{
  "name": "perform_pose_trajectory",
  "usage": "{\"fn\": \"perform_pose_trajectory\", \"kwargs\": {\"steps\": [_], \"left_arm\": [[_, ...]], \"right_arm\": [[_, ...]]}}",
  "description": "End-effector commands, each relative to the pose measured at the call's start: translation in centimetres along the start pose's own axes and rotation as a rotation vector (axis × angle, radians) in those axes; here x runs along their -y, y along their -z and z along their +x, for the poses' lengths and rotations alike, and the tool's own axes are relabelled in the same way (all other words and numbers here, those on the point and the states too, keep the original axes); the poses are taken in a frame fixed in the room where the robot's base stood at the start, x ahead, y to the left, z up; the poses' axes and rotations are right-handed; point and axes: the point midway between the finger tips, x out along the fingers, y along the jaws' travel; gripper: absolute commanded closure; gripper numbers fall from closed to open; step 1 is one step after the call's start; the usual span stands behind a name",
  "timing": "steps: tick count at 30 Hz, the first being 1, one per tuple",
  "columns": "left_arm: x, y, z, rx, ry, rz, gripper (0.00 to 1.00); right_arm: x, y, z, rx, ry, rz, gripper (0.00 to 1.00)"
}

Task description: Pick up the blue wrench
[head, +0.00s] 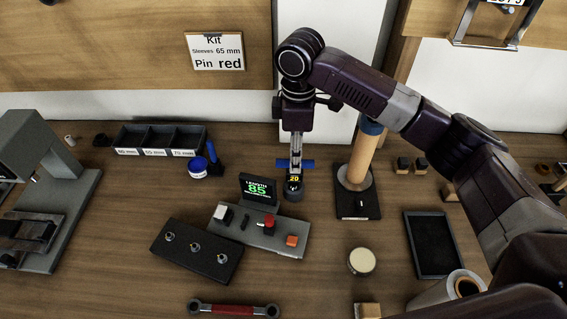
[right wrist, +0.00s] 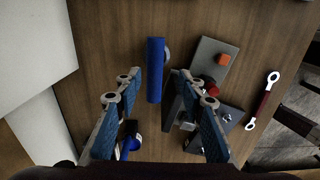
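The blue wrench (head: 307,163) shows in the head view as a blue crossbar on top of a dark upright socket marked 20 (head: 293,188). In the right wrist view the blue wrench (right wrist: 155,65) is a long blue bar, with a grey round part partly hidden behind it. My right gripper (head: 296,155) points down just above the bar. In the right wrist view its two blue-padded fingers (right wrist: 157,78) are apart, with the bar in line with the gap between them. Whether the fingertips reach down around the bar cannot be told. My left gripper is in neither view.
Left of the wrench are a display (head: 259,189), a button panel (head: 262,236) and a blue-lidded jar (head: 197,169). A wooden post (head: 362,155) stands close to its right. A red wrench (head: 233,310) lies at the front. A black tray (head: 433,245) lies right.

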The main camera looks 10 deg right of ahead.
Motion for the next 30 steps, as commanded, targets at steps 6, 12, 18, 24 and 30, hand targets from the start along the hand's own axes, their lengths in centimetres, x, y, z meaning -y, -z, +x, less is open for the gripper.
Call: {"fn": "perform_pose_trajectory", "kwargs": {"steps": [6,12,18,24,30], "left_arm": [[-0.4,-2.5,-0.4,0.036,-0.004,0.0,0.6],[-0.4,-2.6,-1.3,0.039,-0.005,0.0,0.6],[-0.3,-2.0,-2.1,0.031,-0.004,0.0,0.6],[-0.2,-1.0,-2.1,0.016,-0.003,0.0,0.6],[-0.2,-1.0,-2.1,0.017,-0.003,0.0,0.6]], "right_arm": [[-0.1,0.0,1.6,0.001,0.001,-0.001,0.63],[-0.4,-0.1,3.8,0.002,0.001,0.0,0.63],[-0.8,0.0,6.8,0.001,0.0,0.0,0.63],[-0.9,0.0,7.8,0.0,-0.002,0.0,0.63],[-0.9,0.0,7.8,0.0,-0.002,-0.001,0.7]]}}
